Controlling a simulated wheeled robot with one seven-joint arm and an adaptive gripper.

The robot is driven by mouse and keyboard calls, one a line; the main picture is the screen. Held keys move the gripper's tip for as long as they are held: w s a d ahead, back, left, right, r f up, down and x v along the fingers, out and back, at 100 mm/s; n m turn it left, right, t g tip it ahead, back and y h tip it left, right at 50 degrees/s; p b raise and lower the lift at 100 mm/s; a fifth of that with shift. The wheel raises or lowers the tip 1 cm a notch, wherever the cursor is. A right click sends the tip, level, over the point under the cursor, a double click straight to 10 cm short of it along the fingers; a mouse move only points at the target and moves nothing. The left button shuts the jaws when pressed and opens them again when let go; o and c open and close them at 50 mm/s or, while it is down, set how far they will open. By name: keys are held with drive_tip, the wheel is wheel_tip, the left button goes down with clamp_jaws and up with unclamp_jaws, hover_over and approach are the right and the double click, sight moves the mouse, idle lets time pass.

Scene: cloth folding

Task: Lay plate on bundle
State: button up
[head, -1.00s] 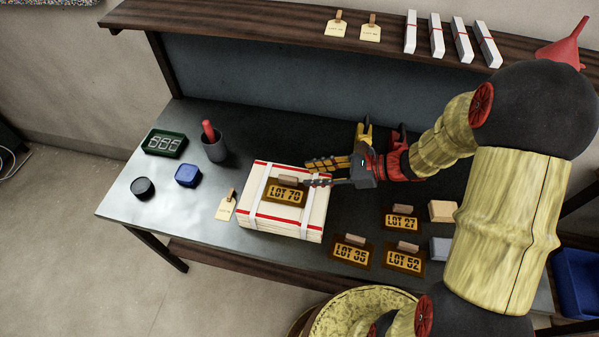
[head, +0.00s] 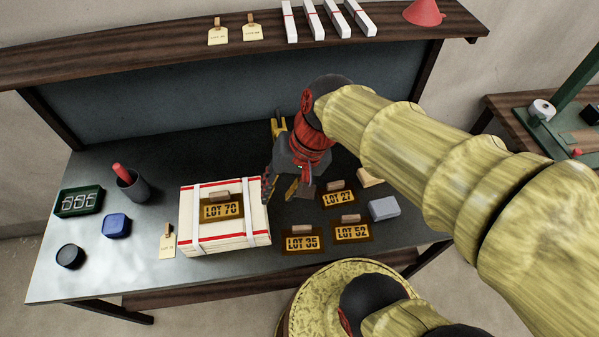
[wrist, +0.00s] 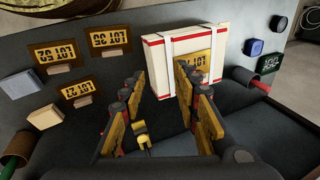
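The bundle (head: 232,242) is a pale stack with red edge lines and two white straps; it sits on the table. My gripper (head: 279,189) is open and empty, to the right of the bundle and apart from the plate. In the wrist view the fingers (wrist: 158,108) are spread with nothing between them; the right finger partly hides the LOT 70 plate (wrist: 200,60) on the bundle (wrist: 158,72).
LOT 27 (head: 338,197), LOT 35 (head: 301,241) and LOT 52 (head: 352,232) plates lie right of the bundle, near a grey block (head: 383,209) and a tan block (head: 370,177). Left are a tag (head: 168,243), blue box (head: 117,226), cup (head: 134,187), black tin (head: 70,257) and green tray (head: 80,202).

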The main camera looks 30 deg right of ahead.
drive_tip(key=s+d+r+n+t+h, duration=0.2)
drive_tip(key=d+r+n+t+h, duration=0.1)
drive_tip(key=r+n, duration=0.2)
drive_tip(key=shift+s+d+r, duration=0.2)
drive_tip(key=shift+d+r, duration=0.2)
drive_tip(key=shift+r, duration=0.25)
idle(0.9)
